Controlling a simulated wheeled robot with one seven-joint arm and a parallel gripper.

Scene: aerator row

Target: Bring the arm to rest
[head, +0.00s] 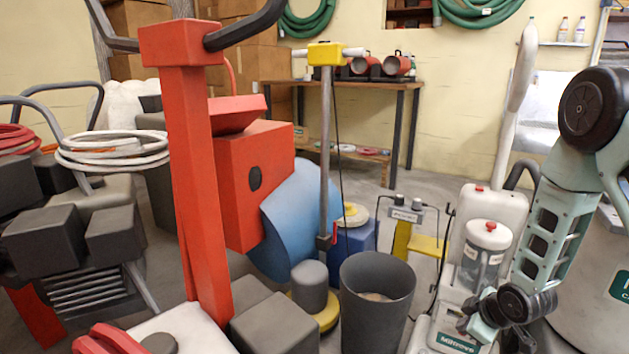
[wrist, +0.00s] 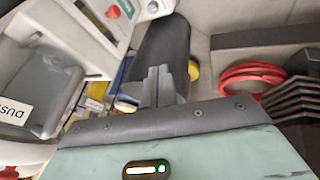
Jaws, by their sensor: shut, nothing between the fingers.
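My arm hangs down at the right of the head view, with its pale green links bent at a dark joint. My gripper (head: 466,324) is at its lower end, small and partly lost against the white machine (head: 455,334) behind it. In the wrist view my gripper (wrist: 158,82) shows two grey fingers side by side, shut and with nothing between them. A dark grey bin (wrist: 163,48) lies behind the fingers in that view. Whether the gripper touches the white machine cannot be told.
A red upright machine (head: 196,180) fills the left middle. The dark grey bin (head: 377,290) stands left of my gripper, beside a yellow-headed post machine (head: 326,160). A workbench (head: 340,84) stands by the back wall. Red coils (wrist: 250,77) show right of the fingers.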

